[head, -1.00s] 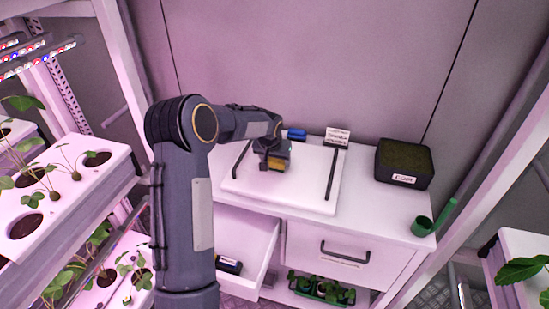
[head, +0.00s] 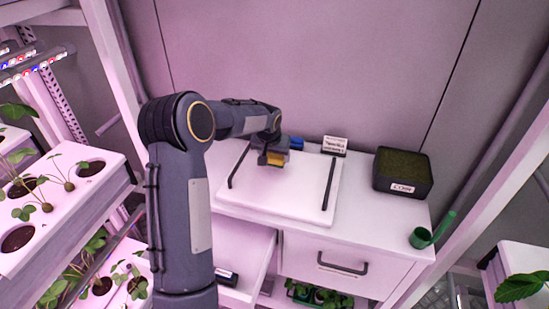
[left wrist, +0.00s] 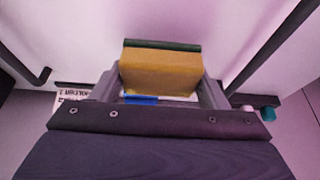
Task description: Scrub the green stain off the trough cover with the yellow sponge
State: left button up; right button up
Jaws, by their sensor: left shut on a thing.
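My left gripper (head: 270,155) is shut on the yellow sponge (head: 273,159), over the back part of the white trough cover (head: 285,200). In the left wrist view the sponge (left wrist: 160,72) sits between both fingers, with a dark green layer along its far edge. Whether the sponge touches the cover is hard to tell. The cover lies flat on the cabinet top with a dark bar along each side. I see no green stain on its visible part; the area under the sponge and gripper is hidden. My right gripper is not in view.
A blue object (head: 296,143) and a small white label card (head: 335,146) stand behind the cover. A black box with green filling (head: 403,172) and a green scoop (head: 422,237) are on the right. A drawer (head: 245,262) stands open below. Plant racks flank the cabinet.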

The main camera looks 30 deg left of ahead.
pick_arm(q)
jog(key=shift+w+r+p, duration=0.2)
jog(key=shift+r+p, duration=0.15)
jog(key=shift+r, duration=0.45)
notch_tip(320, 180, up, 2)
jog(key=shift+s+r+p, duration=0.1)
jog(key=shift+r+p, duration=0.05)
jog(key=shift+p, duration=0.45)
jog(key=shift+r, duration=0.35)
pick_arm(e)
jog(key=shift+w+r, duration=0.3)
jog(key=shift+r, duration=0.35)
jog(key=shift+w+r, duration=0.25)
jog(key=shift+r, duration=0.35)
